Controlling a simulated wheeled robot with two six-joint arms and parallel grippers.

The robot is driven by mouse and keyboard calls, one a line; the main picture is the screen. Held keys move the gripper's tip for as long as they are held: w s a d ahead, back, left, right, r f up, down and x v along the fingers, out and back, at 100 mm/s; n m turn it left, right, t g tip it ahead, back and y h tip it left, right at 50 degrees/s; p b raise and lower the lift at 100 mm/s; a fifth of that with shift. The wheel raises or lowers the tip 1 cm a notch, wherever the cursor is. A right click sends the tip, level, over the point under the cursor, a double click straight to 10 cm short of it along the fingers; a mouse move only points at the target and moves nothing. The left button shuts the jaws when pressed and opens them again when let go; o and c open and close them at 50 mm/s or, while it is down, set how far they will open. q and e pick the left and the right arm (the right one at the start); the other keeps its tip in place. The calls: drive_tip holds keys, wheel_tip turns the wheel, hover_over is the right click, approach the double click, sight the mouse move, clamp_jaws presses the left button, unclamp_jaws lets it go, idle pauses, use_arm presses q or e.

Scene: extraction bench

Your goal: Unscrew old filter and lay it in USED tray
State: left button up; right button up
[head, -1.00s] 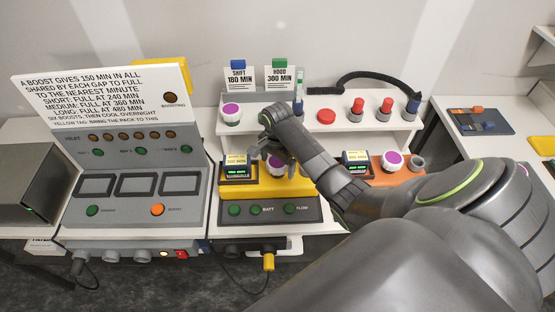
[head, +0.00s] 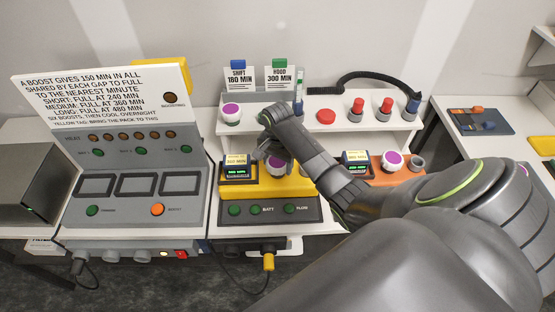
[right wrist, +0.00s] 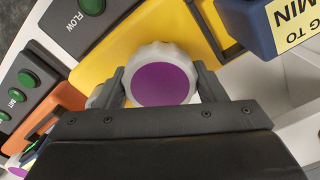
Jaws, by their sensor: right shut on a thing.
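The filter is a white ribbed cap with a purple disc on top (head: 277,163). It sits on the yellow unit (head: 262,190), right of that unit's small display. My right gripper (head: 268,153) reaches it from above and is shut on it. In the right wrist view the two fingers of the gripper (right wrist: 158,90) press on opposite sides of the filter (right wrist: 161,82). The filter appears still seated on the yellow surface; its thread is hidden. My left gripper is not in view. I can read no USED label on any tray.
Similar purple-topped caps stand on the white shelf (head: 231,113) and on the orange unit (head: 393,161). The shelf also holds red and blue-topped pieces (head: 357,108). A dark tray (head: 480,121) lies on the right bench. A grey console (head: 130,190) stands left.

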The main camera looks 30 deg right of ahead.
drive_tip(key=n, duration=0.4)
drive_tip(key=shift+n, duration=0.3)
drive_tip(key=n, duration=0.8)
drive_tip(key=shift+n, duration=0.4)
drive_tip(key=n, duration=0.5)
drive_tip(key=shift+r, duration=0.1)
drive_tip(key=o, duration=1.1)
drive_tip(key=shift+n, duration=0.3)
